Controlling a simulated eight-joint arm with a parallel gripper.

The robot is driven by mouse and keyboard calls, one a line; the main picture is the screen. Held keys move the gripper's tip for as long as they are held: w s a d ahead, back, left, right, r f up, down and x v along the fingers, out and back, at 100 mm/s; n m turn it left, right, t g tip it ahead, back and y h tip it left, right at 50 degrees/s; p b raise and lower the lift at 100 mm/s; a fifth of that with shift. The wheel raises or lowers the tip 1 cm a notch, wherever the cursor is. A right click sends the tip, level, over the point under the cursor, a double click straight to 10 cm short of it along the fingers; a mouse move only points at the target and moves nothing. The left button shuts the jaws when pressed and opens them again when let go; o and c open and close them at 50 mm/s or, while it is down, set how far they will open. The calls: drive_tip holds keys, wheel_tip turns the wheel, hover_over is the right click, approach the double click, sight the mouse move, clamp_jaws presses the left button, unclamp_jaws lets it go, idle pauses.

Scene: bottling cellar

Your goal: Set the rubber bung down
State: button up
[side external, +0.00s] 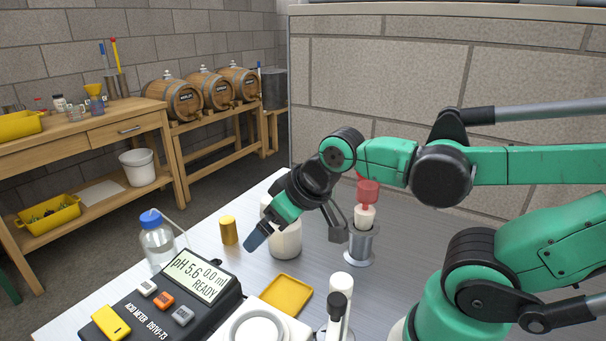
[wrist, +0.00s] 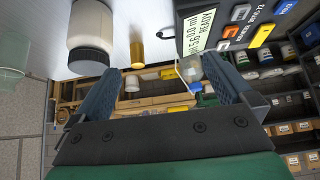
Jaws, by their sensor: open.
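My gripper (side external: 297,228) is open, with one blue finger pointing down to the left and a grey one to the right. In the wrist view, the gap between the jaws (wrist: 158,88) is empty. No object is clearly recognisable as the rubber bung. A red piece (side external: 368,190) with a cream part (side external: 365,216) below it stands over a metal cylinder (side external: 361,244), right of my gripper; it may be the bung, but I cannot tell. A white jar (side external: 285,241) stands behind my gripper, partly hidden by it; it shows in the wrist view (wrist: 91,25).
A gold cylinder (side external: 228,230) and a blue-capped bottle (side external: 158,243) stand left of the jar. The acid meter (side external: 190,300), a yellow tray (side external: 286,295) and a white-topped stand (side external: 341,286) are nearer the camera. Some tabletop (side external: 420,235) beyond the metal cylinder is clear.

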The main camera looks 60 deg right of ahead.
drive_tip(key=shift+w+r, duration=0.1)
drive_tip(key=g, duration=0.6)
hover_over(270, 199)
drive_tip(key=f, duration=0.6)
drive_tip(key=shift+s+a, duration=0.3)
drive_tip(key=shift+a, duration=0.05)
drive_tip(key=shift+w+d+f, duration=0.1)
drive_tip(key=shift+d+f, duration=0.25)
drive_tip(key=shift+f, duration=0.35)
drive_tip(key=shift+w+f, duration=0.15)
drive_tip(key=shift+f, duration=1.1)
drive_tip(key=shift+w+f, duration=0.1)
drive_tip(key=shift+f, duration=1.15)
clamp_jaws()
